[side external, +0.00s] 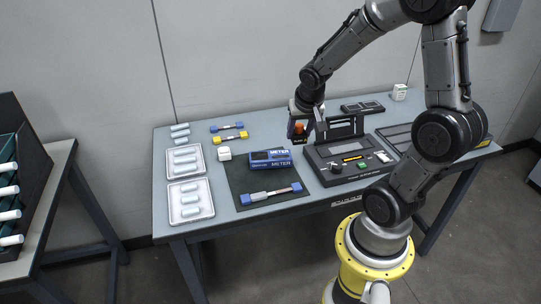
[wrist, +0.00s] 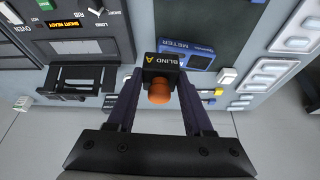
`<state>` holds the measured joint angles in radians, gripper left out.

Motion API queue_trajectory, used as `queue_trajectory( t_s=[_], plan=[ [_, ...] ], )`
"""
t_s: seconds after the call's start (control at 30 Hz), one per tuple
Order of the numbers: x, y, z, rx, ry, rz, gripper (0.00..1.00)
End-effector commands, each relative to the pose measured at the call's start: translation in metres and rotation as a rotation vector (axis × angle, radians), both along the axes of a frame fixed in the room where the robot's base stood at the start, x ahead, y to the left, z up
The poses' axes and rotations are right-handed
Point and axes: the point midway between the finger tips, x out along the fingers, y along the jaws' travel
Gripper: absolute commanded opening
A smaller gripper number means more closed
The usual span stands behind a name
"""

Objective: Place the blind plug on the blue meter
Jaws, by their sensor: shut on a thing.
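The blind plug is a black block marked "BLIND" with an orange knob; it shows in the wrist view (wrist: 162,70) between my fingers and in the side external view (side external: 298,129) as an orange and black piece. My gripper (wrist: 160,82) is shut on it and holds it up over the table, between the meter and the splicer. The blue meter (side external: 270,157), labelled "METER", lies on the dark mat to the left of my gripper in the side view. In the wrist view the meter (wrist: 188,53) shows just beyond the plug, partly hidden by it.
The black splicer (side external: 350,160), with raised lid, stands right of the mat (side external: 240,179). A blue-ended connector piece (side external: 270,193) lies on the mat's front. Trays of white capsules (side external: 173,211) and a small white box (side external: 224,153) stand left. More connectors (side external: 228,127) lie behind.

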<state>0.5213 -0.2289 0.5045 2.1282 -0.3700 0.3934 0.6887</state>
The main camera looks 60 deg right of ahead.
Motion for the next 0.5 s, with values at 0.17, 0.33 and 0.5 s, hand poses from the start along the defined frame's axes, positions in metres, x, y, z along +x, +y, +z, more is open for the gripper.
queue_trajectory(
  t_s=[0.17, 0.33, 0.5],
  plan=[
    [-0.018, 0.027, 0.008, -0.002, -0.004, 0.054, 0.00],
    [-0.021, 0.040, 0.018, -0.002, -0.006, 0.091, 0.00],
    [-0.008, 0.038, 0.016, 0.002, 0.004, 0.108, 0.00]
  ],
)
